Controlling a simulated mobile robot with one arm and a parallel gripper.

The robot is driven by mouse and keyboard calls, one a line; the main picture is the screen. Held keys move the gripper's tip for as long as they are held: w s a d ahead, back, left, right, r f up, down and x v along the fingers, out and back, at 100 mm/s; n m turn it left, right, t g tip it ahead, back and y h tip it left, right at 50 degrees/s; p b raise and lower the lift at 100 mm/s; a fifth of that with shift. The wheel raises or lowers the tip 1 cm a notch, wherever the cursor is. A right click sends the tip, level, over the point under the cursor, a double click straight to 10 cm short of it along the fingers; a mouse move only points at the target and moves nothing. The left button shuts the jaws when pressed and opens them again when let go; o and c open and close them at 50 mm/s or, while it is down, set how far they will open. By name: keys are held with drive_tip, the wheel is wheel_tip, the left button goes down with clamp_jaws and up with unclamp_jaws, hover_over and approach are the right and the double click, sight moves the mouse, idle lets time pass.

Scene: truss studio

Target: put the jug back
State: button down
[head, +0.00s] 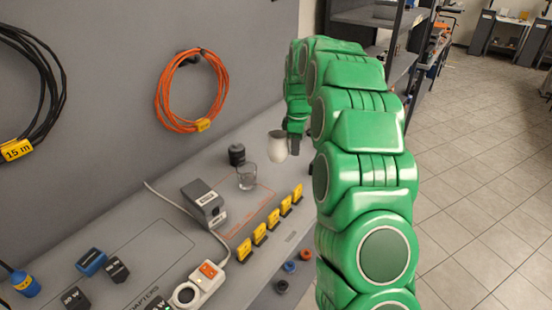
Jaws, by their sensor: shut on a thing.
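A small cream-white jug (277,147) is near the far end of the grey bench, at the end of my green arm. My gripper (293,143) is shut on the jug, at its right side. The jug looks upright. My arm hides part of the bench to the right of it, and I cannot tell whether the jug touches the bench top.
A clear glass (247,177) and a black cylinder (237,155) stand close left of the jug. A grey box device (204,203), several yellow tags (259,235) and a power strip (207,283) are nearer. An orange cable coil (191,92) hangs on the wall.

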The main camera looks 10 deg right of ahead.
drive_tip(key=s+r+m, duration=0.3)
drive_tip(key=r+m, duration=0.1)
drive_tip(key=w+f, duration=0.9)
drive_tip(key=w, duration=0.4)
drive_tip(key=shift+w+f, duration=0.2)
drive_tip(key=shift+w, duration=0.05)
idle(0.5)
drive_tip(key=shift+d+f, duration=0.1)
drive_tip(key=shift+w+f, duration=0.15)
drive_tip(key=shift+f, duration=1.5)
drive_tip(key=shift+f, duration=0.15)
drive_tip(key=c, duration=1.1)
unclamp_jaws()
